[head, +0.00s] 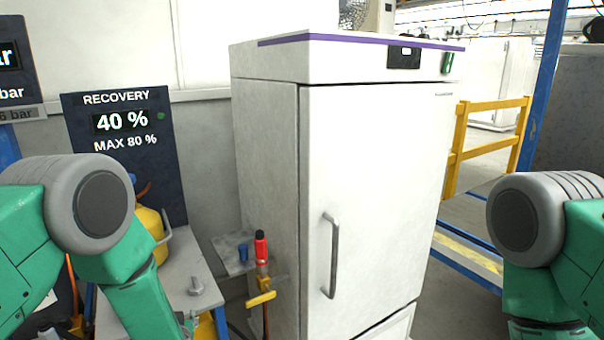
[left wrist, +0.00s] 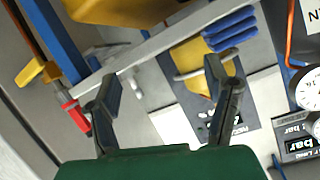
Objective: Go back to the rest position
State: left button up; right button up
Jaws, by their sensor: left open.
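My left arm comes in from the left in the head view, and its gripper is below that view. The left wrist view shows my left gripper (left wrist: 160,78) with its two dark fingers spread wide apart. Nothing is held between them. Behind the fingers are a grey bar, a yellow body (left wrist: 195,62) and a blue ribbed knob (left wrist: 232,30). My right arm shows at the right of the head view, with its lower part cut off by the frame; its gripper is not seen.
A white cabinet (head: 375,190) with a vertical handle (head: 332,255) stands ahead. Left of it are a red-topped valve (head: 261,247) with a yellow lever (head: 261,299), a grey bench (head: 190,265), a yellow cylinder (head: 151,230) and a recovery display (head: 120,150). Yellow railing (head: 487,148) stands behind right.

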pick_arm(q)
jog(key=s+f+m+g+h, duration=0.1)
jog(key=s+f+g+h, duration=0.1)
jog(key=s, duration=1.1)
jog(key=s+d+f+m+g+h+b, duration=0.1)
jog(key=s+f+g, duration=0.4)
jog(key=s, duration=0.8)
jog(key=s+f+g+h+b, duration=0.1)
jog(key=s+f+g+h, duration=0.2)
jog(key=s, duration=1)
notch_tip(320, 180, down, 3)
jog(key=shift+d+m+g+h, duration=0.3)
jog(key=shift+m+g, duration=0.1)
jog(key=shift+g, duration=0.3)
jog(key=shift+s, duration=0.1)
